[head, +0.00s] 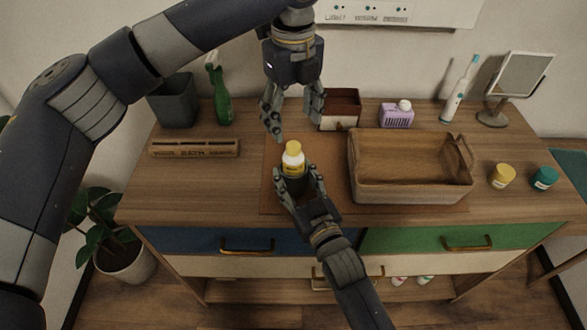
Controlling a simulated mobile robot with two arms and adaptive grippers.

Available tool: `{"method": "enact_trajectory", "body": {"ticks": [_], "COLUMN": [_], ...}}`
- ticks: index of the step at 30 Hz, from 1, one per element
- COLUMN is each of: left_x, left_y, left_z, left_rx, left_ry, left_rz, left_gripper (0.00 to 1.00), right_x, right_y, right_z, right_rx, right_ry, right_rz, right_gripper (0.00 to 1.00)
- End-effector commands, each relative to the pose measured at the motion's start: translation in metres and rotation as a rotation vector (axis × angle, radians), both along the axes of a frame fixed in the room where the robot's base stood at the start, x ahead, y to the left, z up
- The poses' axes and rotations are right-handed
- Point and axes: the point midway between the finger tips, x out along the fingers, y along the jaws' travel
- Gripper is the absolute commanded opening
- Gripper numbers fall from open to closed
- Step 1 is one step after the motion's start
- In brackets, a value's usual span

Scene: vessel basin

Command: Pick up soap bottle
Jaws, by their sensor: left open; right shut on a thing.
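A small bottle (293,160) with a yellow cap and a pale, yellow-marked body stands upright near the middle of the dresser top. My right gripper (297,178) is shut on it, and the fingers hide its lower part. I cannot tell whether its base touches the surface. My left gripper (293,118) is open and empty, pointing down just above and behind the bottle. A green spray bottle (219,92) stands at the back left, apart from both grippers. I cannot read which bottle holds soap.
A wooden basket (410,195) stands right of the bottle. Behind are a dark red box (341,97), a purple item (397,115), a toothbrush (460,90) and a mirror (517,85). Yellow (502,177) and teal (544,178) jars stand right.

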Motion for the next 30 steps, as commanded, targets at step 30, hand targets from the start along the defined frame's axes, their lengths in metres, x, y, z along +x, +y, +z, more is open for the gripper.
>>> {"method": "enact_trajectory", "body": {"ticks": [30], "left_x": [0.001], "left_y": [0.002], "left_z": [-0.005], "left_rx": [0.004], "left_ry": [0.002], "left_rz": [1.237], "left_gripper": [0.63], "right_x": [0.0], "right_y": [0.0], "right_z": [0.0], "right_rx": [0.0], "right_ry": [0.0], "right_rz": [0.0], "right_gripper": [0.25]}}
